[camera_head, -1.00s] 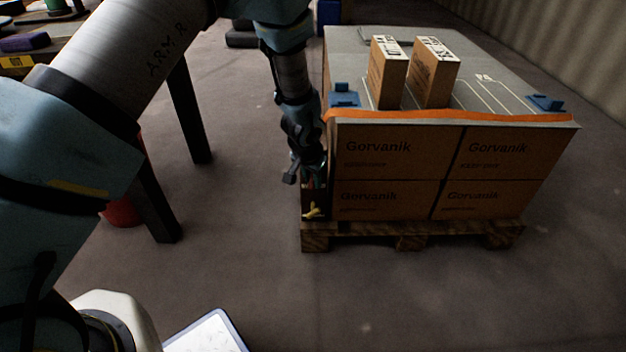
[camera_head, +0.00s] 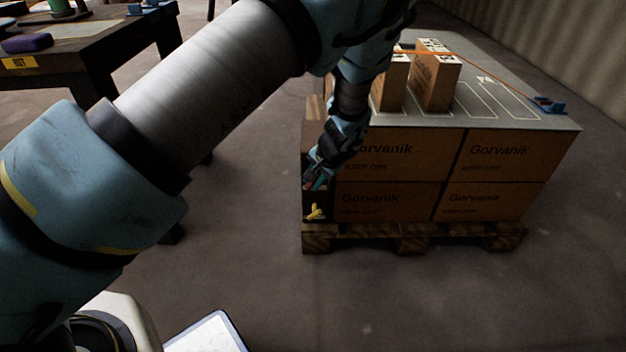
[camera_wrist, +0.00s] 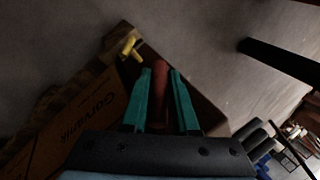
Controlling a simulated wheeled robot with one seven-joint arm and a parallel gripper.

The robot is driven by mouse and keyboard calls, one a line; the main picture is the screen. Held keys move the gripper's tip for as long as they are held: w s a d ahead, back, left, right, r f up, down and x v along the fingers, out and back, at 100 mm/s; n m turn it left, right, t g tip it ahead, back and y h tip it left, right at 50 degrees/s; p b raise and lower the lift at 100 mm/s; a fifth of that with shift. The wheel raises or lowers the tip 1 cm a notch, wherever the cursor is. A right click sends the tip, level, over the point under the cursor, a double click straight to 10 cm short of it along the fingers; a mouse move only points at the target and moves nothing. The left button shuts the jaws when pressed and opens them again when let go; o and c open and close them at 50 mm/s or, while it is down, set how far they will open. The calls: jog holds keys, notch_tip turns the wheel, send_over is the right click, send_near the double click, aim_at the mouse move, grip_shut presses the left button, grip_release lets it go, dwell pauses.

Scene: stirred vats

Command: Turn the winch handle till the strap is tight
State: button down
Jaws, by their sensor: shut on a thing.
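The dark winch (camera_head: 312,204) sits low at the left front corner of the boxed load, with a small yellow part (camera_head: 314,213) on it. The yellow part also shows in the wrist view (camera_wrist: 130,47). My gripper (camera_head: 314,181) is at the winch. In the wrist view its green fingers (camera_wrist: 160,86) are closed around the red-brown winch handle (camera_wrist: 160,76). The orange strap (camera_head: 494,69) runs from the upright cartons to the blue corner piece (camera_head: 548,104) at right, raised off the grey top. Its left part is hidden behind my arm.
Brown Gorvanik boxes (camera_head: 500,150) stand on a wooden pallet (camera_head: 375,237), with two upright cartons (camera_head: 434,75) on the grey top. A dark table (camera_head: 95,45) is at upper left. The floor in front of the pallet is clear.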

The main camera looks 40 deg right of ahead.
jog(key=shift+s+d+f, duration=0.15)
jog(key=shift+d, duration=0.1)
jog(key=c, duration=0.9)
grip_release()
jog(key=shift+o, duration=0.9)
jog(key=shift+a, duration=0.1)
jog(key=p+v, duration=0.2)
jog(key=v, duration=0.8)
jog(key=shift+r, duration=0.4)
